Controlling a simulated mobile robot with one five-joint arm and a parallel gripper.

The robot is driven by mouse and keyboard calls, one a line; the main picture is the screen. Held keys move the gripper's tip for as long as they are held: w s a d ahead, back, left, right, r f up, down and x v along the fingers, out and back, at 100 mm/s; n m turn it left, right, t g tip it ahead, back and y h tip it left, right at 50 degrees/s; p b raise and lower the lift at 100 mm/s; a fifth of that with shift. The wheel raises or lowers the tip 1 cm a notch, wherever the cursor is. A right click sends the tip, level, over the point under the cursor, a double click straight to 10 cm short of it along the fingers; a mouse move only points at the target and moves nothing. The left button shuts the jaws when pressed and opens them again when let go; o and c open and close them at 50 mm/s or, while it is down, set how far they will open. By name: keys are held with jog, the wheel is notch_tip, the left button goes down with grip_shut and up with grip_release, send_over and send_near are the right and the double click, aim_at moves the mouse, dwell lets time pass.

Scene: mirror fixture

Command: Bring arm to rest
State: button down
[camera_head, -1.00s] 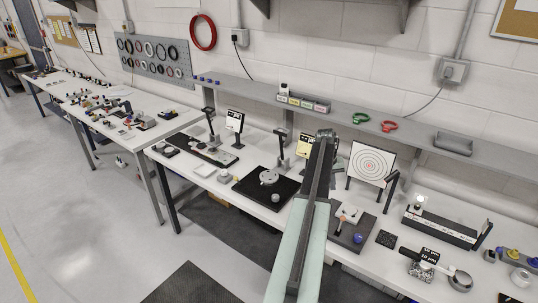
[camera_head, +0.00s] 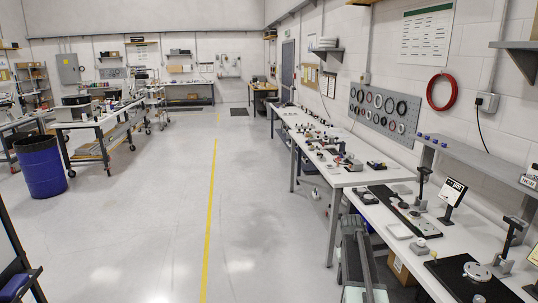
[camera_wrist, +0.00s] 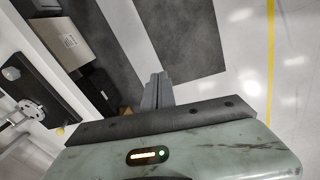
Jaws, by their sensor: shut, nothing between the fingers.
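My arm (camera_head: 362,270) shows at the bottom of the head view, right of centre, low beside the front edge of the near workbench (camera_head: 412,208). My gripper (camera_wrist: 157,92) shows in the wrist view as two grey fingers together, with nothing between them. They point over the floor and dark mats, apart from the bench. In the head view the fingertips are too small to make out.
A black plate with a round metal mount (camera_head: 478,271) stands on the near bench. A cardboard box (camera_wrist: 67,44) lies under the bench. A blue bin (camera_head: 40,167) stands far left. The floor along the yellow line (camera_head: 210,215) is clear.

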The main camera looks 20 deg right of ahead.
jog(key=a+f+n+b, duration=0.1)
jog(key=a+f, duration=0.1)
jog(key=a, duration=0.6)
jog(key=a+f+n+b, duration=0.1)
jog(key=a+f, duration=0.1)
jog(key=a, duration=0.6)
jog(key=s+a+f+y+b, duration=0.1)
jog(key=s+a, duration=0.4)
jog(key=a, duration=0.4)
jog(key=s+a+f+n+y+b, duration=0.1)
jog(key=s+a, duration=0.3)
jog(key=a, duration=0.5)
jog(key=shift+s+b, duration=0.3)
jog(key=shift+s, duration=0.05)
